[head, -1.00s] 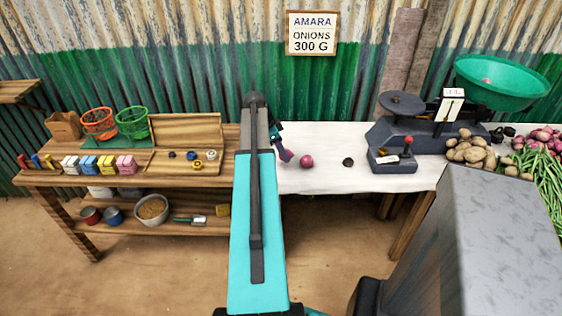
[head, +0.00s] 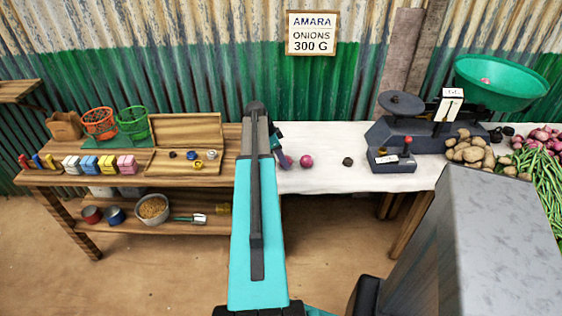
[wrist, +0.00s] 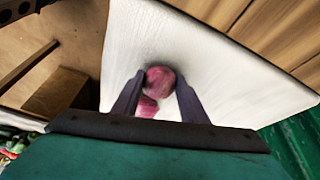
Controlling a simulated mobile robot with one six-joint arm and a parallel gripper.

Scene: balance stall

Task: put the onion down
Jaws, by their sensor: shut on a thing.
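My gripper (wrist: 158,92) is shut on a red onion (wrist: 161,79), which sits between its fingertips over the white cloth in the wrist view. Whether this onion touches the cloth is not clear. In the head view my arm hides most of my gripper; a small purplish part shows at the arm's right. A second red onion (head: 306,161) lies on the white cloth (head: 320,183), just right of my gripper. It also shows partly in the wrist view (wrist: 147,106), below the held one.
A dark round thing (head: 347,161) lies on the cloth. The scale (head: 392,135) stands further right, its green pan (head: 500,85) holding an onion. Potatoes (head: 470,152) and green beans (head: 540,175) lie beyond. A wooden tray (head: 187,160) is at left. Bare cloth lies around the loose onion.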

